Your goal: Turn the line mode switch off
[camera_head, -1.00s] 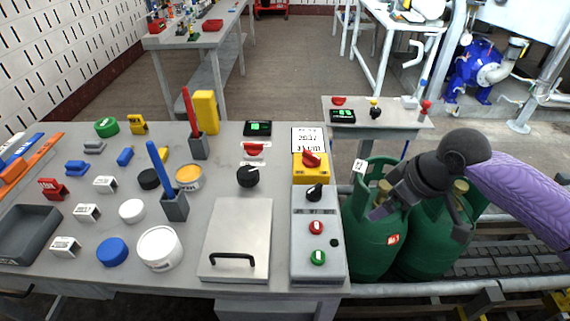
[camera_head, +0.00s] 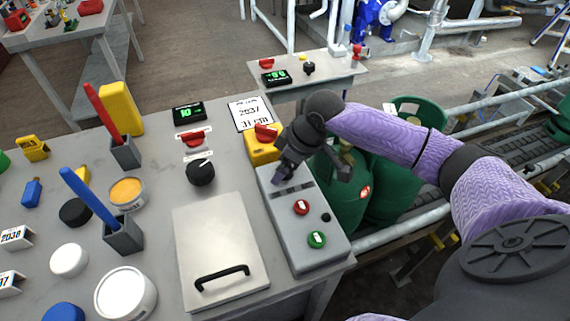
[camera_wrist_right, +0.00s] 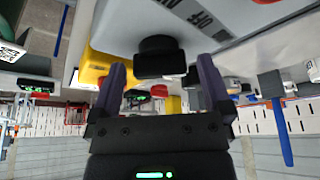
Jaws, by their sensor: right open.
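The grey control box (camera_head: 310,240) stands at the right edge of the workbench, with a red button (camera_head: 301,207) and a green button (camera_head: 316,239). Its black mode switch knob (camera_wrist_right: 162,56) shows in the right wrist view, close in front of and between the two fingertips. Lettering that looks like OFF is printed beside it. In the head view my right gripper (camera_head: 310,176) hides the knob at the box's far end. The gripper is open, with a purple finger on each side of the knob; contact cannot be told. My left gripper is not in view.
A yellow box with a red knob (camera_head: 265,133) stands just behind the control box. A lidded panel (camera_head: 221,250) and a black dial (camera_head: 201,172) lie to its left. Green gas cylinders (camera_head: 385,200) stand close on the right, below my right arm.

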